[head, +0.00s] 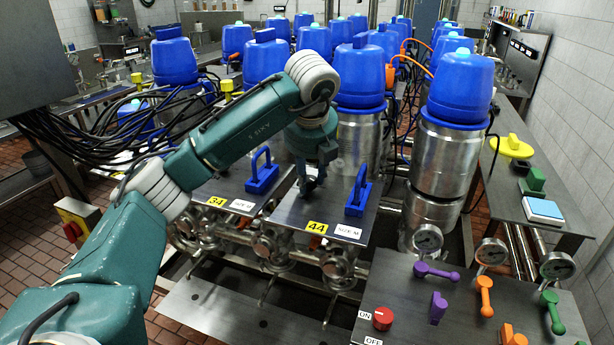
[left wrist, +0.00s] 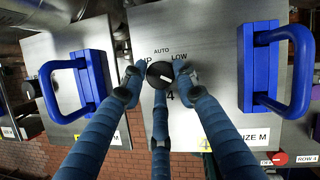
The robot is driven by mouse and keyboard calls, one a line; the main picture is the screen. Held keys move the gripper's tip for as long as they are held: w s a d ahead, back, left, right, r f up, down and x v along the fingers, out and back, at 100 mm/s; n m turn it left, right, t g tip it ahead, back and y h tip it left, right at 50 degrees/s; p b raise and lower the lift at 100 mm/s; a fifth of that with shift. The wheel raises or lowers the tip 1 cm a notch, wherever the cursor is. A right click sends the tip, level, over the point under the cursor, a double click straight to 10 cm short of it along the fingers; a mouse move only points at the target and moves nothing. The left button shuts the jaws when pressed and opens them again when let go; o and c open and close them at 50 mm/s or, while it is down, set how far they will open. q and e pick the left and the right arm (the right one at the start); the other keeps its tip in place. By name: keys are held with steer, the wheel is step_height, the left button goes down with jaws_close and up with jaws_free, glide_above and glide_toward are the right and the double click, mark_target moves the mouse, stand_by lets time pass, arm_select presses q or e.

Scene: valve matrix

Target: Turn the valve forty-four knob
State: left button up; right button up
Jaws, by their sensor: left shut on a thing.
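The valve forty-four panel is a steel plate (head: 335,205) with a yellow 44 label (head: 316,228), a SIZE M label and a blue handle (head: 358,191). Its black round knob (left wrist: 160,74) has a white pointer line, with AUTO and LOW printed above it. My right gripper is in neither view.
The neighbouring plate labelled 34 (head: 216,202) has its own blue handle (head: 262,172) close to my arm. Blue-capped steel valves (head: 360,75) stand behind. At the front right, a console (head: 420,290) carries a red knob (head: 382,318), coloured levers and gauges.

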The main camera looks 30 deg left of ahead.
arm_select(q)
steer(key=shift+w+d+r+n+y, duration=0.2)
steer(key=shift+r+n+y, duration=0.1)
steer(key=shift+n, duration=0.6)
steer(key=shift+n+g+p, duration=0.4)
steer(key=shift+n+p, duration=0.4)
steer(key=shift+n, duration=0.1)
steer(key=shift+w+n+g+y+p, duration=0.1)
steer(key=shift+n+g+y+p, duration=0.25)
steer(key=shift+n+p, duration=0.5)
steer(key=shift+w+n+g+y+p, duration=0.1)
steer(key=shift+n+g+y+p, duration=0.2)
steer(key=shift+n+p, duration=0.55)
steer(key=shift+n, duration=0.4)
steer(key=o, duration=1.1)
steer(key=shift+f, duration=0.15)
